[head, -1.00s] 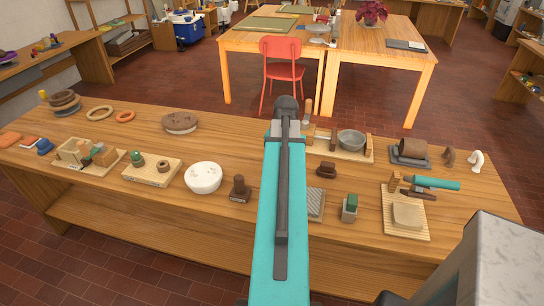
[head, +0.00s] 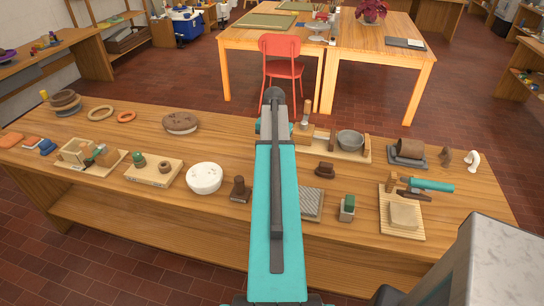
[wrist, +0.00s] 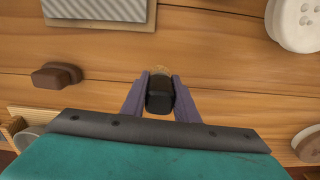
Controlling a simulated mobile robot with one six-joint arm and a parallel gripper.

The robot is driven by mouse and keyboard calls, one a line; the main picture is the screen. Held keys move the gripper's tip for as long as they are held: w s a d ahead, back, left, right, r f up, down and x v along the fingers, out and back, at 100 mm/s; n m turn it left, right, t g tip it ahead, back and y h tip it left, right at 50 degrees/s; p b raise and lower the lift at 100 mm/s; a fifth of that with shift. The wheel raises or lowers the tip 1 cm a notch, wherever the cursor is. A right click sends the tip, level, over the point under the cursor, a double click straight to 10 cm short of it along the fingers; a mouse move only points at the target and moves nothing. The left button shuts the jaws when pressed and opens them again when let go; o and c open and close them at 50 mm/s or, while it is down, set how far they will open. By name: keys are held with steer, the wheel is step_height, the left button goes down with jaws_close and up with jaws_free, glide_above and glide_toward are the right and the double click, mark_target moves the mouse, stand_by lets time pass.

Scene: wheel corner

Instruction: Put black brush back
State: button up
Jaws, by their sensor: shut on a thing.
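The black brush (wrist: 159,95) is in the wrist view, a short dark block with a tan tip at its far end. My gripper (wrist: 158,84) is shut on it, with a purple finger on each side. The brush is over the wooden worktop, and I cannot tell its height above it. In the head view my teal arm reaches forward across the worktop and hides the gripper and brush.
On the worktop (head: 150,212), the white round piece (head: 204,178) and a dark stamp-like block (head: 240,188) lie left of my arm. A grey ribbed plate (head: 312,205), brown block (head: 325,170) and wooden stand with grey bowl (head: 350,140) are right. Bare wood lies under the gripper.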

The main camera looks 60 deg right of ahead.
stand_by(0.3)
steer(key=shift+w+d+p, duration=0.35)
steer(key=shift+w+d, duration=0.2)
steer(key=shift+w, duration=0.1)
steer(key=shift+f+p, duration=0.9)
steer(key=shift+f, duration=0.75)
steer(key=shift+f, duration=0.25)
steer(key=o, duration=1.1)
steer(key=shift+c, duration=0.2)
steer(key=shift+r, duration=0.1)
